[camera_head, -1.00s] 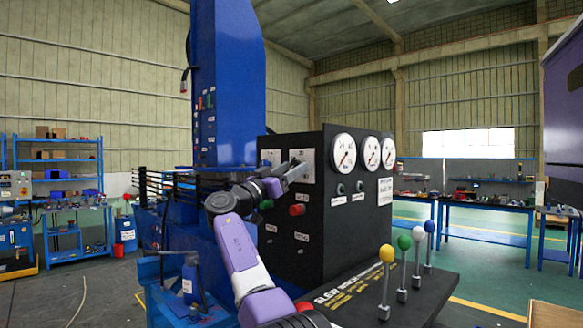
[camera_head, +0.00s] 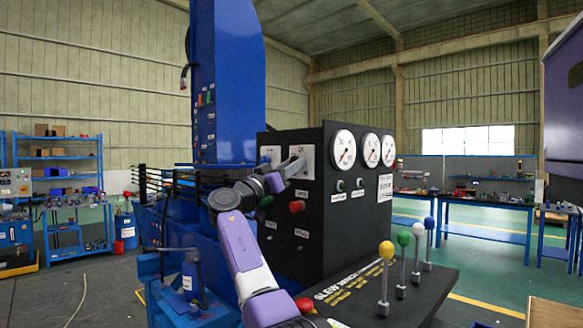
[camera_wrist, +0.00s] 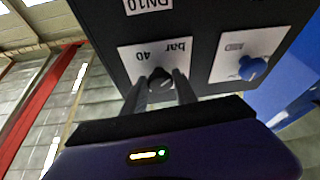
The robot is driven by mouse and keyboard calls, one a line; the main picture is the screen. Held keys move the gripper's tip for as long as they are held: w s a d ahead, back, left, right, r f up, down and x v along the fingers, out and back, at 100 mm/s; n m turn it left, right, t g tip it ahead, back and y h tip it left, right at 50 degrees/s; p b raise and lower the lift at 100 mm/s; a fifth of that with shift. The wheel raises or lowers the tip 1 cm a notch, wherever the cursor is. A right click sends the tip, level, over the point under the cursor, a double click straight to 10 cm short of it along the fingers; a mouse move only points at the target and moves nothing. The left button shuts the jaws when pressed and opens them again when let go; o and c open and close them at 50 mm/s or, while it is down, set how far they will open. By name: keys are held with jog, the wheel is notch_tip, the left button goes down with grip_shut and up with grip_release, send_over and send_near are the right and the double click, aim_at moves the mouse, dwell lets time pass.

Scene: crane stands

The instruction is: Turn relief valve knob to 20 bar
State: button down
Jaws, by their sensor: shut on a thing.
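The relief valve knob (camera_wrist: 160,80) is a small black knob on a white plate (camera_wrist: 142,52) that reads "40" and "bar", upside down in the wrist view. My gripper (camera_wrist: 159,86) is shut on this knob, with one dark finger on each side. In the head view my gripper (camera_head: 290,168) is at the white plate (camera_head: 301,156) on the black panel's left face, and the arm and gripper hide the knob there. The scale around the knob is too small or hidden to read, so its setting cannot be told.
A blue knob (camera_wrist: 252,68) on another white plate sits beside it. The black console (camera_head: 330,235) carries round gauges (camera_head: 343,149), a red button (camera_head: 296,206) and several coloured-ball levers (camera_head: 385,250) in front. A blue column (camera_head: 228,80) stands behind.

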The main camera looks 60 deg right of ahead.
jog(key=n+t+y+p, duration=0.2)
jog(key=n+p, duration=0.1)
jog(key=n, duration=0.5)
jog(key=n+t+y+p, duration=0.2)
jog(key=n+p, duration=0.1)
jog(key=n, duration=0.5)
jog(key=r+n+t+y+p, duration=0.1)
jog(key=n+p, duration=0.3)
jog(key=n, duration=0.4)
jog(key=shift+s+r+n+t+y, duration=0.1)
jog(key=shift+s+n+t+y, duration=0.15)
jog(key=shift+n+t+y, duration=0.25)
jog(key=n+g+y, duration=0.1)
jog(key=n, duration=0.2)
jog(key=shift+r+n, duration=0.15)
jog(key=shift+n, duration=0.15)
jog(key=shift+w+n+g+y, duration=0.1)
jog(key=shift+n+g+y, duration=0.3)
jog(key=shift+n+g, duration=0.3)
